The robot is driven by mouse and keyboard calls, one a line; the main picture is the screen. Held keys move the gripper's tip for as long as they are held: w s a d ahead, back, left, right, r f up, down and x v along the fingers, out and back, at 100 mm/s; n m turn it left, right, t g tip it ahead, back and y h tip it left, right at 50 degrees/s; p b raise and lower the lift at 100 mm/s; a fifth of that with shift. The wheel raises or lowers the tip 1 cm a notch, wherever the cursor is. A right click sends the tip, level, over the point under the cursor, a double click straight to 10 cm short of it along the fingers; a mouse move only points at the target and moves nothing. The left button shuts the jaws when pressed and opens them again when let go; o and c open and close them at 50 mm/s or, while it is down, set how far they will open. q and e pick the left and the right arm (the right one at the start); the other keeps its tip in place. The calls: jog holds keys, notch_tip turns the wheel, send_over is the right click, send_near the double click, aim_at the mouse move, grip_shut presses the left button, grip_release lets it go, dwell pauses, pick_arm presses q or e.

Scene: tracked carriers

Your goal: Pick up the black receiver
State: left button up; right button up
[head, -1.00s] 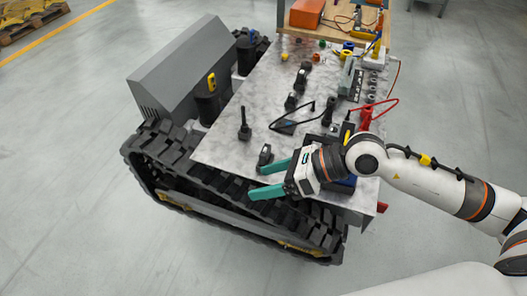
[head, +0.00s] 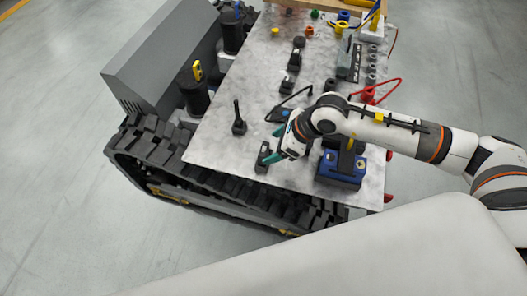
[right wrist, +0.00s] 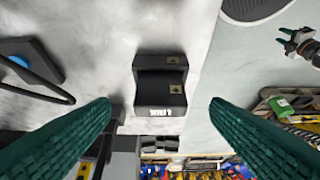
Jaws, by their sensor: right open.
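A small black block (head: 263,157), which I take as the black receiver, sits on the grey metal deck (head: 220,155) near its front left edge. In the right wrist view the black block (right wrist: 160,82) has a stepped top, gold-coloured patches and a white label on its near face. My right gripper (head: 272,146) is right by it in the head view. In the right wrist view the right gripper (right wrist: 160,107) is open, its two teal fingers apart on either side of the block, with clear gaps. My left gripper is not in view.
A black antenna unit (head: 239,122) stands to the left of the gripper, and a blue box (head: 342,167) to its right. Several black parts stand farther back. A red cable (head: 383,88) curls at the right. The deck edge drops to a black track (head: 240,195).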

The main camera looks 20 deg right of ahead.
aim_at(266, 149)
jog(key=p+x, duration=0.1)
jog(key=x, duration=0.3)
jog(key=shift+w+a+p, duration=0.2)
jog(key=shift+a+p, duration=0.15)
jog(key=shift+p, duration=0.05)
jog(key=shift+w+a+f, duration=0.1)
jog(key=shift+f, duration=0.15)
jog(key=shift+c, duration=0.2)
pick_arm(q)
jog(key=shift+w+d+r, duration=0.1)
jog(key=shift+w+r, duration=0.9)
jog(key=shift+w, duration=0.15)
pick_arm(e)
jog(key=c, duration=1.1)
